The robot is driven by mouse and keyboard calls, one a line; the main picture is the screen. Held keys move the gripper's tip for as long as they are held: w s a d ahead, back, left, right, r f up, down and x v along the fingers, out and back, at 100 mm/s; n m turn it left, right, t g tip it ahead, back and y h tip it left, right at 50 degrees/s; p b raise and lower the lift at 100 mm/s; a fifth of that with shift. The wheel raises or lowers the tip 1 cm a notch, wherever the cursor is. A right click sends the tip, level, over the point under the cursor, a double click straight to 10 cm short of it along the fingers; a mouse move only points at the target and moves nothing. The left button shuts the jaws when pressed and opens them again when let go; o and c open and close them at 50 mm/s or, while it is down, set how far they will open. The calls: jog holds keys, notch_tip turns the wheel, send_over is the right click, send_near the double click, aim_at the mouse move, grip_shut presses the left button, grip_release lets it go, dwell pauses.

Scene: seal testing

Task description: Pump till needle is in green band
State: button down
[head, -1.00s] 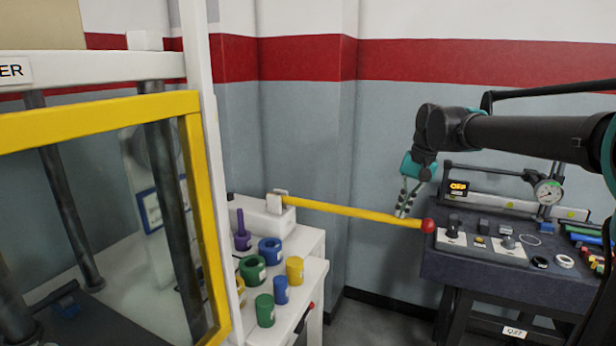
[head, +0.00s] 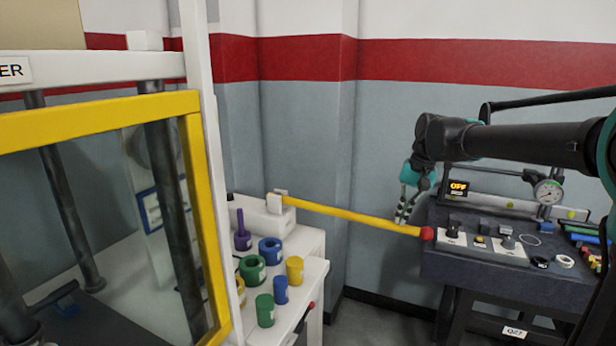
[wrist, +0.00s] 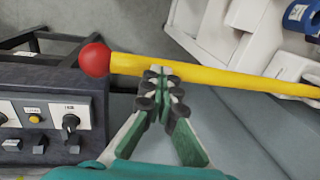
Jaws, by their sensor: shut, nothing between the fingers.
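The yellow pump lever (head: 352,212) runs from a white pump block (head: 266,214) to a red ball knob (head: 427,233). It slopes slightly down toward the knob. My gripper (head: 402,218) is shut and empty, with its fingertips at the top of the lever just left of the knob. In the wrist view, the fingertips (wrist: 160,82) overlap the lever (wrist: 205,76) beside the red knob (wrist: 95,60); they look in contact with it but do not grip it. The round gauge (head: 548,192) stands on the bench; its needle and green band are too small to read.
A dark bench (head: 480,272) at right carries a switch panel (head: 482,245), an orange display reading OFF (head: 458,188) and coloured rods. Coloured rings and cylinders stand on a white cabinet (head: 315,275). A yellow-framed guard (head: 215,250) is at left.

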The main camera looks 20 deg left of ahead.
jog(key=v, duration=1.6)
jog(key=shift+r, duration=0.25)
jog(key=shift+s, duration=0.1)
